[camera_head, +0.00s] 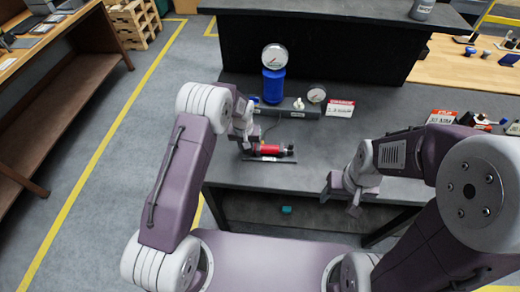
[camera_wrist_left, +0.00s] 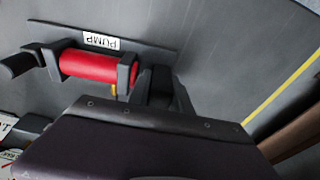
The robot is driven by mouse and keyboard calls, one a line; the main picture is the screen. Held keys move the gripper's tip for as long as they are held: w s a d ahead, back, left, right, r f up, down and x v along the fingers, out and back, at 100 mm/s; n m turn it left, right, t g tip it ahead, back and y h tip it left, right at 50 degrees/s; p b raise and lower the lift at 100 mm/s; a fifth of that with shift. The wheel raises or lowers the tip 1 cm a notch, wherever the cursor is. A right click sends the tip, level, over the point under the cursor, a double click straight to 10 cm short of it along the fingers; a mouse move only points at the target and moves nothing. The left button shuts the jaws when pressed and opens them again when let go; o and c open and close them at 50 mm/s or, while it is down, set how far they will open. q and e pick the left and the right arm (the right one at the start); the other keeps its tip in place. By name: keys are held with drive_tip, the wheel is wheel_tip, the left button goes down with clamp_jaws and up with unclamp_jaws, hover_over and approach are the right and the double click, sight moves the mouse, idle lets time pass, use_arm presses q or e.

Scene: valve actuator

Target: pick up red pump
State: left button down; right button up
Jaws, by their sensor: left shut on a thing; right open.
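The red pump (camera_head: 268,150) is a red cylinder with dark end pieces, on a dark base plate on the grey bench. It also shows in the left wrist view (camera_wrist_left: 88,66), beside a "PUMP" label. My left gripper (camera_head: 245,140) is at the pump's left end in the head view. In the left wrist view its fingers (camera_wrist_left: 155,88) are shut at the pump's dark end piece; the exact contact is partly hidden. The pump appears to lie level at its base. My right gripper (camera_head: 345,195) is open and empty above the bench's front edge, right of the pump.
Behind the pump stand a blue cylinder (camera_head: 274,86) with a round gauge (camera_head: 275,57) and a second gauge (camera_head: 316,94). Red-and-white signs (camera_head: 340,107) stand to the right. The bench is clear between the pump and my right gripper.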

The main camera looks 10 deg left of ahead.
use_arm(q)
wheel_tip(320, 180, up, 10)
drive_tip(key=shift+r, duration=0.1)
drive_tip(key=shift+f, duration=4.7)
drive_tip(key=shift+f, duration=0.25)
drive_tip(key=shift+s+f, duration=0.25)
drive_tip(key=shift+f, duration=0.1)
